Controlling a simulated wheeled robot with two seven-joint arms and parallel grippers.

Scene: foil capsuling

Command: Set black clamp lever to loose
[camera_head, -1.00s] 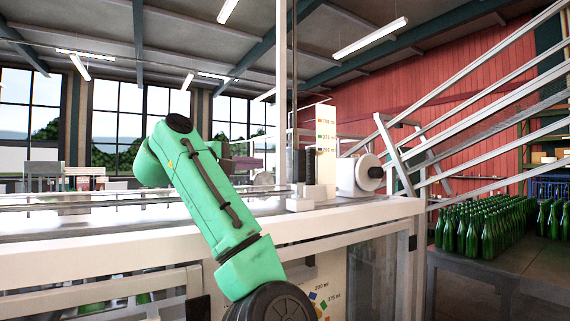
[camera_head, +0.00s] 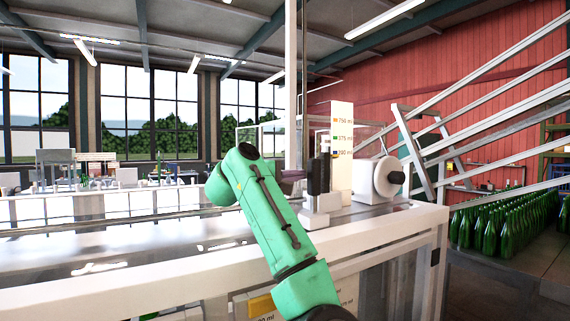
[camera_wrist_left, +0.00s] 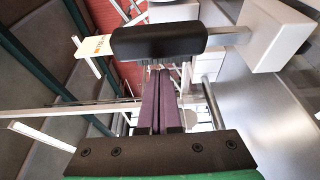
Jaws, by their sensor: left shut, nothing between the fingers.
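The black clamp lever (camera_head: 318,176) has a thick black grip. It stands upright on a white block (camera_head: 322,213) on the machine's top. In the left wrist view the black grip (camera_wrist_left: 160,42) lies across the picture, and a metal rod joins it to the white block (camera_wrist_left: 272,38). My left gripper (camera_head: 302,174) has its purple fingers closed together, with nothing between them. The fingertips, also seen in the left wrist view (camera_wrist_left: 158,70), point at the grip's side and are very close to it. I cannot tell whether they touch. My right gripper is not in view.
A white panel with volume labels (camera_head: 342,140) stands behind the lever. A white roll-shaped part with a black knob (camera_head: 380,180) is to its right. Slanted rails (camera_head: 480,125) rise at right, above many green bottles (camera_head: 490,225). The machine top to the left is open.

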